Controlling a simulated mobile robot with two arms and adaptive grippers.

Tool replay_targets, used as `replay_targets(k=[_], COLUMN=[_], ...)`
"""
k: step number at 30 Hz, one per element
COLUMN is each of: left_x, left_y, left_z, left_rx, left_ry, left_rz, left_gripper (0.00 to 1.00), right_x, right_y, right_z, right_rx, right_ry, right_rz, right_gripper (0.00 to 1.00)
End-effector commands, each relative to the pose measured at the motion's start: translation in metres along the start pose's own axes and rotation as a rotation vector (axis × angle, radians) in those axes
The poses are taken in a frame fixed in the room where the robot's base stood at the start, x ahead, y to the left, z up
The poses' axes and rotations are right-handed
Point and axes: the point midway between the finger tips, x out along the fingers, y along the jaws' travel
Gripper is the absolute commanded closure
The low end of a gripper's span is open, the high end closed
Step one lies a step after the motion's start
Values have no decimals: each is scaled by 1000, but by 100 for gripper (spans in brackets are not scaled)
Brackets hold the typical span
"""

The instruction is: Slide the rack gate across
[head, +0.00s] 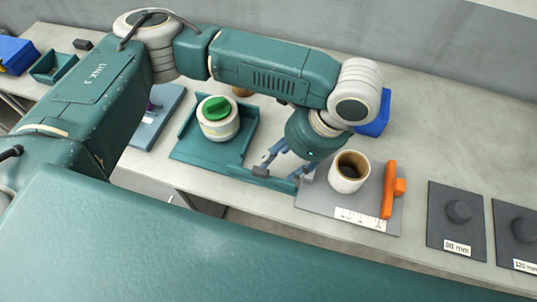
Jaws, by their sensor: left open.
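The teal rack (184,148) stands on the bench in the middle, with raised side walls. A low teal bar, which looks like the rack gate (232,172), runs along its front right edge. A cream round container with a green knob (218,118) sits inside the rack. My left gripper (279,175) is open and points down at the rack's front right corner, with its blue-grey fingers spread near the bar's right part. One fingertip is close to a dark block on the bar; I cannot tell whether they touch. My right gripper is out of view.
Right of the gripper, a grey board (318,201) with a printed scale holds a white cup (348,172) and an orange upright piece (389,190). Two dark plates with pegs (456,225) lie further right. A blue bin (376,118) stands behind the wrist.

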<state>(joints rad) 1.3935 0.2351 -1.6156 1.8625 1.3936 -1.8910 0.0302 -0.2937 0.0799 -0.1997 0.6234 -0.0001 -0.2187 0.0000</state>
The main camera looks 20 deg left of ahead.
Motion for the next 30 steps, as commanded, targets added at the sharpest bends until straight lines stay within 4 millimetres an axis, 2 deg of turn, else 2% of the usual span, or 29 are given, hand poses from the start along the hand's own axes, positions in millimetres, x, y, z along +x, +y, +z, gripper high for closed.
replay_targets(k=[3,7,14,21,25,30], left_x=[-1,11,53,91,102,106], left_y=[-2,-2,-1,-2,-2,-2], left_z=[13,16,18,18,18,17], left_rx=[-2,-2,-2,-2,-2,-1], left_ry=[-41,-46,-45,-42,-42,-40], left_rz=[-2,2,3,0,0,-2], left_gripper=[52,52,52,52,52,52], right_x=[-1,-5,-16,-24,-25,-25], right_y=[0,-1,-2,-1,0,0], right_z=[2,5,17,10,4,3], right_rx=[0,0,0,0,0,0], right_ry=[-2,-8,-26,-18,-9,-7], right_rz=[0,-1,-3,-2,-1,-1], right_gripper=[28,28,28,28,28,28])
